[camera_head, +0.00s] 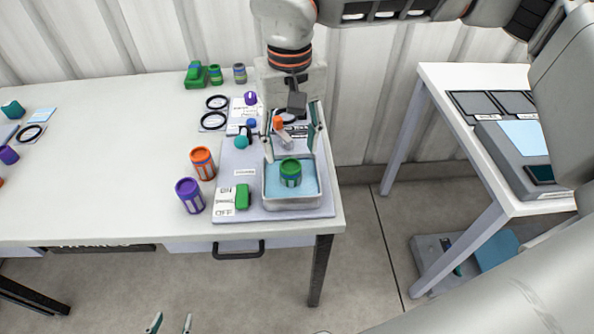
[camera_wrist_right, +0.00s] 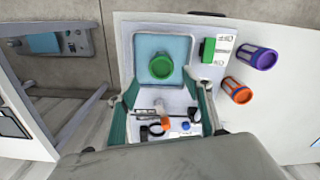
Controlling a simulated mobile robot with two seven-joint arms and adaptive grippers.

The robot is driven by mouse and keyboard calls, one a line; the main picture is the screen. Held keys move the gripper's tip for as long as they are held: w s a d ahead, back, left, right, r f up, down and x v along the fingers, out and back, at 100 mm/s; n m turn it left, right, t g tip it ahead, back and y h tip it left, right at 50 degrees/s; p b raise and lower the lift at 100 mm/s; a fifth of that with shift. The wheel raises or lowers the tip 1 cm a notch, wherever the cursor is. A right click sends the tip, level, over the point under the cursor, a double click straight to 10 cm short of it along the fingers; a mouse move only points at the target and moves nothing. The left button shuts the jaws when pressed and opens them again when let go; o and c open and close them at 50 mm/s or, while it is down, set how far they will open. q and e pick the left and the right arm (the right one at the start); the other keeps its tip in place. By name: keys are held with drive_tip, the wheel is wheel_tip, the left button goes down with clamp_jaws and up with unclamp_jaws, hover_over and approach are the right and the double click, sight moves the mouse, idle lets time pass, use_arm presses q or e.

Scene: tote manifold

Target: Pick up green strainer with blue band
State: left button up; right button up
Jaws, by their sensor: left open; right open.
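The green strainer with a blue band (camera_head: 290,173) stands upright in a shallow metal tray (camera_head: 291,204) with a light blue floor. In the right wrist view the strainer (camera_wrist_right: 161,66) shows from above as a green ring, its band hidden, beyond the fingertips. My right gripper (camera_head: 289,154) is open and empty, its two teal fingers spread at the tray's back side, behind and above the strainer. It also shows in the right wrist view (camera_wrist_right: 165,88). My left gripper (camera_head: 171,323) is open and empty at the bottom edge, far from the strainer.
An orange strainer (camera_head: 203,163) and a purple one (camera_head: 190,195) stand left of the tray. A green switch block (camera_head: 242,197) is beside it. Small manifold parts (camera_head: 279,125) lie behind it. More green items (camera_head: 215,74) stand at the back. The white table (camera_head: 100,170) is largely clear.

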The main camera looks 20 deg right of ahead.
sight(290, 165)
drive_tip(key=shift+w+d+f, duration=0.1)
drive_tip(key=shift+d+f, duration=0.1)
drive_tip(key=shift+f, duration=0.05)
drive_tip(key=f, duration=0.6)
drive_tip(key=shift+s+a+b, duration=0.25)
drive_tip(key=shift+a+b, duration=0.15)
drive_tip(key=shift+f, duration=0.6)
drive_tip(key=c, duration=1.2)
